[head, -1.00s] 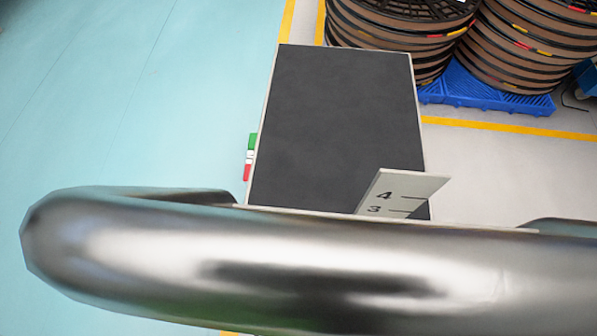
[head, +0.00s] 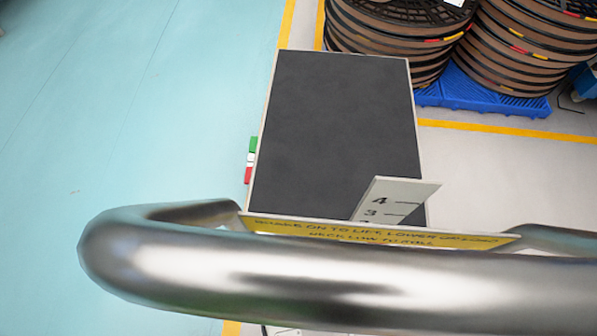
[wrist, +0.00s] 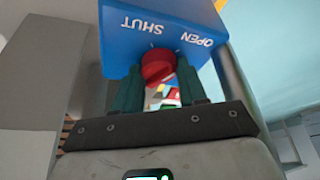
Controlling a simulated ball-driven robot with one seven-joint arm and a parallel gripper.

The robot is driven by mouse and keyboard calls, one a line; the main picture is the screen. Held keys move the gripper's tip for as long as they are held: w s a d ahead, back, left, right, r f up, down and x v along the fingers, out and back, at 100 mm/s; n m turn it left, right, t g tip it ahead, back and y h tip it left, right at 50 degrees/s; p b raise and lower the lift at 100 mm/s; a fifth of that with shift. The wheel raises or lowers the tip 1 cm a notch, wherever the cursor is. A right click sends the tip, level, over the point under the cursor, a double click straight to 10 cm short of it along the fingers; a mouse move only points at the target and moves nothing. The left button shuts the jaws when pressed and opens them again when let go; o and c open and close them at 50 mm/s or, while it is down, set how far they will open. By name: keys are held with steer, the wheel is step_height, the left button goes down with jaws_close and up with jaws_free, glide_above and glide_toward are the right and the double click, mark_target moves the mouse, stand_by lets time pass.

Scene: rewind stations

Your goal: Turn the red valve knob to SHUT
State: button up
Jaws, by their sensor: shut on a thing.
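In the wrist view the red valve knob (wrist: 155,60) sits on the face of a blue box (wrist: 125,50). The words SHUT (wrist: 146,27) and OPEN (wrist: 196,38) are printed on that face and appear upside down, SHUT nearer the middle and OPEN to the right. My gripper (wrist: 158,72) has its two dark green fingers on either side of the knob and is shut on it. Which mark the knob points to cannot be told. The knob and gripper do not show in the head view.
In the head view a large shiny metal bar (head: 330,282) crosses the front, before a dark platform (head: 335,130) with a numbered scale plate (head: 395,195) and a yellow lettered strip (head: 300,227). Stacked reels (head: 390,40) stand on a blue pallet (head: 480,95) behind. Floor at left is clear.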

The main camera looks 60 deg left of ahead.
steer(key=shift+w+r+n+g+p, duration=0.1)
steer(key=shift+r+n+g+p, duration=0.2)
steer(key=shift+n+p, duration=0.6)
steer(key=n+p, duration=0.1)
steer(key=n+g+p, duration=0.1)
steer(key=n, duration=0.1)
steer(key=shift+w+f+n, duration=0.1)
steer(key=shift+f+n, duration=0.05)
steer(key=shift+n, duration=0.15)
steer(key=n+g, duration=0.1)
steer(key=n, duration=0.1)
steer(key=n+g+p, duration=0.1)
steer(key=n, duration=0.1)
steer(key=shift+w+a+f+h, duration=0.1)
steer(key=shift+h, duration=0.3)
steer(key=shift+n+g+h, duration=0.3)
steer(key=shift+n+h, duration=0.1)
steer(key=shift+n, duration=1)
steer(key=shift+f, duration=0.1)
steer(key=o, duration=1.1)
steer(key=shift+c, duration=0.2)
